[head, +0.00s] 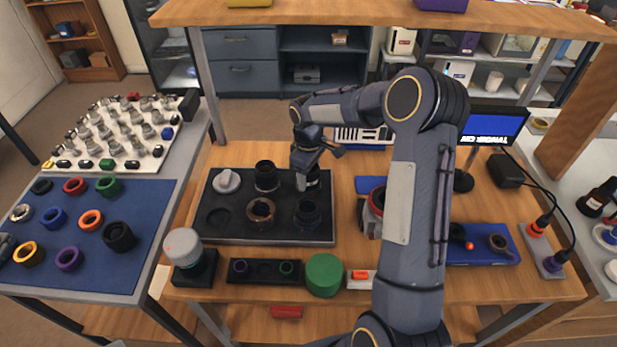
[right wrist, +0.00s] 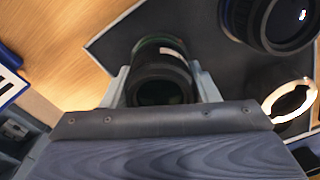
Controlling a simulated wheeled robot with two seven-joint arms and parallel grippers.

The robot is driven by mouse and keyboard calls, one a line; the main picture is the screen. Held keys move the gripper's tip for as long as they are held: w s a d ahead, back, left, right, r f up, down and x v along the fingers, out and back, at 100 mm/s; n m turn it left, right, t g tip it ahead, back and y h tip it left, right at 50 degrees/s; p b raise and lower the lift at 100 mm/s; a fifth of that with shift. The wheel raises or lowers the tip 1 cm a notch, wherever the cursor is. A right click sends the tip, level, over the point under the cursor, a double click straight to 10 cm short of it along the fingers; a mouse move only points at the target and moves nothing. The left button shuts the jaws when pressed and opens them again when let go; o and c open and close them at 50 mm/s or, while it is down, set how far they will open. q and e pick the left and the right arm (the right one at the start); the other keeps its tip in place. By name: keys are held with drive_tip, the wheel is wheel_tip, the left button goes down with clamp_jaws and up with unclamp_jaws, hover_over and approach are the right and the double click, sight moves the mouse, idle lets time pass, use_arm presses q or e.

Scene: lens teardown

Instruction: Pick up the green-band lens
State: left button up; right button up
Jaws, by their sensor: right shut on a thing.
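The green-band lens is a black cylinder with a dark green ring near its far end, seen in the right wrist view (right wrist: 160,72). My right gripper (right wrist: 162,84) is shut on it, one finger on each side. In the head view the right gripper (head: 307,178) points down over the back right of the black tray (head: 285,239), and the dark lens (head: 313,174) partly shows at its fingers. I cannot tell whether the lens is clear of the tray. My left gripper is not in view.
Other lenses stand close by in the tray: one at back middle (head: 266,176), one at front right (head: 307,215) and a bronze-rimmed one (head: 261,210). A pale grey cap (head: 227,180) sits at back left. A green cylinder (head: 324,274) stands in front.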

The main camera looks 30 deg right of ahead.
drive_tip(key=c, duration=0.4)
drive_tip(key=shift+r, duration=0.1)
